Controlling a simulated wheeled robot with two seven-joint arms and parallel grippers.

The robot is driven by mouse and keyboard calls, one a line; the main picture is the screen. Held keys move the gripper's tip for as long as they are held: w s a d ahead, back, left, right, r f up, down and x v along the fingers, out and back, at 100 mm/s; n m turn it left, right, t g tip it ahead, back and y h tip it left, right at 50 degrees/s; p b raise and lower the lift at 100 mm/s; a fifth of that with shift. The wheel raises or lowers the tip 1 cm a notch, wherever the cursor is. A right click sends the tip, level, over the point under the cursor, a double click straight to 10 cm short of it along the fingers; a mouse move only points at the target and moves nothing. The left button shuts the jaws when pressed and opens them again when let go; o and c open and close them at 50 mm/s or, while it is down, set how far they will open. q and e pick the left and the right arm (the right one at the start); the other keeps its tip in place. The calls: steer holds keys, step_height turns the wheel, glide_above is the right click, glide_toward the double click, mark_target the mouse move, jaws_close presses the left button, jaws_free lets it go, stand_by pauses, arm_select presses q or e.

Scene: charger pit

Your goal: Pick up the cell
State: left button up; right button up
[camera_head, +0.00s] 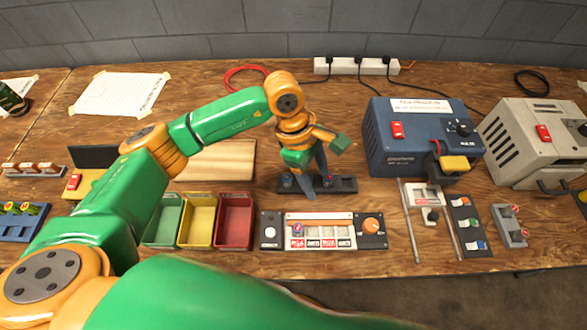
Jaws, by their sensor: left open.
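My left gripper (318,182) is open and points down over a black holder (346,185) near the middle of the table. Its grey fingers reach down to the holder. A dark, round-topped piece (287,180) stands in the holder's left part, left of the fingers. A small dark piece with a reddish spot (327,181) shows close beside the right finger. Either may be the cell; I cannot tell which. The fingers partly hide the holder's middle, and I cannot tell whether they touch anything. My right gripper is not in view.
A panel with an orange dial (371,227) lies in front of the holder. Green, yellow and red bins (236,222) stand to its left, near a wooden board (216,162). A blue charger box (400,150) and a grey box (521,140) stand right. A power strip (343,66) lies behind.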

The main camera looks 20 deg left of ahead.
mark_target(287, 177)
arm_select(q)
steer(key=w+a+y, duration=0.1)
steer(key=a, duration=0.1)
steer(key=w+a+y, duration=0.1)
steer(key=a, duration=0.2)
steer(key=w+a+y, duration=0.1)
steer(key=a, duration=0.1)
steer(key=shift+w+a+f+y, duration=0.15)
steer(key=shift+a+f+y, duration=0.05)
steer(key=shift+a+y, duration=0.1)
steer(key=f+p, duration=0.1)
steer(key=s+f+p, duration=0.1)
steer(key=f, duration=0.1)
steer(key=shift+d+t, duration=0.15)
steer(key=shift+t, duration=0.15)
step_height(287, 177, down, 4)
steer(key=shift+w+r, duration=0.15)
steer(key=shift+r, duration=0.1)
jaws_close()
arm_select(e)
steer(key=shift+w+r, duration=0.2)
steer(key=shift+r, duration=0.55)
